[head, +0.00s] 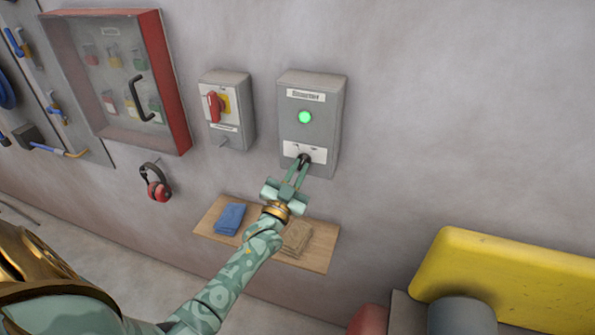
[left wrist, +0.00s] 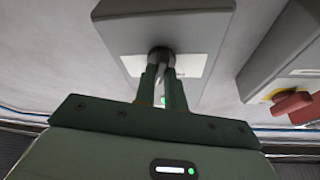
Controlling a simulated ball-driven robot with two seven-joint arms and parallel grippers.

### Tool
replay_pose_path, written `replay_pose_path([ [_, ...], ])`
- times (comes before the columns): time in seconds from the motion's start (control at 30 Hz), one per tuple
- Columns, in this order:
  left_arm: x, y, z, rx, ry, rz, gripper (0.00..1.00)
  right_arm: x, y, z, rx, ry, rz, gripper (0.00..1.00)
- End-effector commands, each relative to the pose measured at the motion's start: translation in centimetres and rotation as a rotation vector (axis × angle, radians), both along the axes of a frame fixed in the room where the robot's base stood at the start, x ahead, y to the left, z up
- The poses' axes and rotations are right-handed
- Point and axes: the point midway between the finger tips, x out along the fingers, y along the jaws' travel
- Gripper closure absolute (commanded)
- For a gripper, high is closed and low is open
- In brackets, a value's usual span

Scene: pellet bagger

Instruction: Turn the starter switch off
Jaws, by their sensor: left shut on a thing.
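The starter box (head: 313,130) is a grey box on the wall with a lit green lamp (head: 305,117) and a white plate low on its front. The starter switch, a dark knob (head: 304,158), sits at that plate; it also shows in the left wrist view (left wrist: 160,56). My left gripper (head: 301,162) reaches up from below, its fingers shut on the knob. In the left wrist view the two green fingers (left wrist: 162,75) stand on either side of it. The fingers partly hide the knob and the plate's marks. My right gripper is not in view.
A grey isolator box with a red handle (head: 214,107) is left of the starter. Further left are a red lock cabinet (head: 171,80) and red ear defenders (head: 156,183). A wooden shelf (head: 318,254) with cloths is below. A yellow machine part (head: 500,275) is lower right.

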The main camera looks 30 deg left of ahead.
Motion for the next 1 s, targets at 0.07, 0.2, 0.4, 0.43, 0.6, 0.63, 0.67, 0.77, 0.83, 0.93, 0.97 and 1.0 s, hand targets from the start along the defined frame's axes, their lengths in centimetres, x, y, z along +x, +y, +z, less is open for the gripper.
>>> replay_pose_path([
  [0.07, 0.0, -0.1, 0.0, -0.065, -0.016, 0.0, 1.0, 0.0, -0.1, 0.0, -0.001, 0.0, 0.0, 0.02],
  [0.2, 0.0, -0.2, 0.0, -0.193, -0.047, 0.001, 1.0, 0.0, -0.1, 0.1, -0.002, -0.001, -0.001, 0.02],
  [0.4, 0.1, -0.3, 0.0, -0.379, -0.091, 0.0, 1.0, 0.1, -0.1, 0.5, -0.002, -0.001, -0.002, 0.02],
  [0.43, 0.1, -0.3, 0.1, -0.406, -0.098, 0.0, 1.0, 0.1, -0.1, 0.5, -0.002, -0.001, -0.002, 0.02],
  [0.6, 0.1, -0.4, 0.1, -0.551, -0.133, 0.001, 1.0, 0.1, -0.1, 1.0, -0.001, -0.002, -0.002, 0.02],
  [0.63, 0.1, -0.4, 0.1, -0.574, -0.137, 0.001, 1.0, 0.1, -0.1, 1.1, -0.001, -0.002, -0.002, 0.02],
  [0.67, 0.1, -0.4, 0.1, -0.596, -0.142, 0.001, 1.0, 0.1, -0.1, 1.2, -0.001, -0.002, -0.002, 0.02],
  [0.77, 0.1, -0.5, 0.1, -0.664, -0.158, 0.0, 1.0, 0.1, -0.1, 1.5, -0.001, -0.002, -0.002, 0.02],
  [0.83, 0.1, -0.5, 0.1, -0.706, -0.169, 0.0, 1.0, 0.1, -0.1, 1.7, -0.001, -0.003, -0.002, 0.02],
  [0.93, 0.1, -0.5, 0.1, -0.754, -0.181, 0.0, 1.0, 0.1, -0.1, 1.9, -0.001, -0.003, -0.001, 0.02],
  [0.97, 0.1, -0.5, 0.1, -0.766, -0.184, 0.0, 1.0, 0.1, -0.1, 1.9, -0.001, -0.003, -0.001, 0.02],
  [1.0, 0.1, -0.5, 0.1, -0.782, -0.188, 0.0, 1.0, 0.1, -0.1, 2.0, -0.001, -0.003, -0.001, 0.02],
])
